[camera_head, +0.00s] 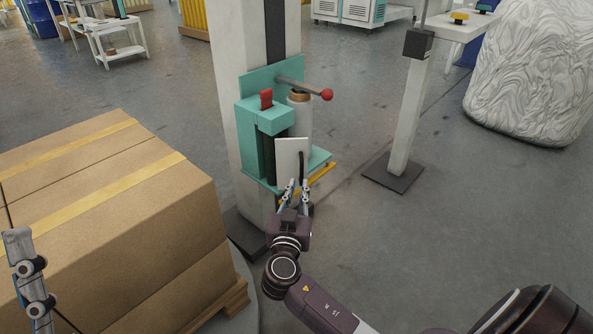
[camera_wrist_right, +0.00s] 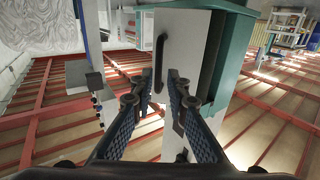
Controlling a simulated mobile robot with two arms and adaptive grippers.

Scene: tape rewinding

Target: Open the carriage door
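The carriage door is a white panel (camera_head: 288,152) on the front of the teal carriage (camera_head: 268,118), which is mounted on the white column. It looks closed or nearly so. A dark vertical handle (camera_head: 301,163) is on the door. My right gripper (camera_head: 297,187) is just below and in front of the handle. In the right wrist view, the handle (camera_wrist_right: 160,50) on the door (camera_wrist_right: 188,45) lines up between the parted fingertips (camera_wrist_right: 161,80). I cannot tell whether they touch it. Part of my left gripper (camera_head: 30,275) shows at the left edge, cut off.
Stacked cardboard boxes (camera_head: 120,230) on a pallet stand left of the column (camera_head: 240,60). A lever with a red knob (camera_head: 327,95) sticks out above the film roll (camera_head: 300,112). A thin post (camera_head: 405,125) on a dark base and a wrapped load (camera_head: 530,85) are right.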

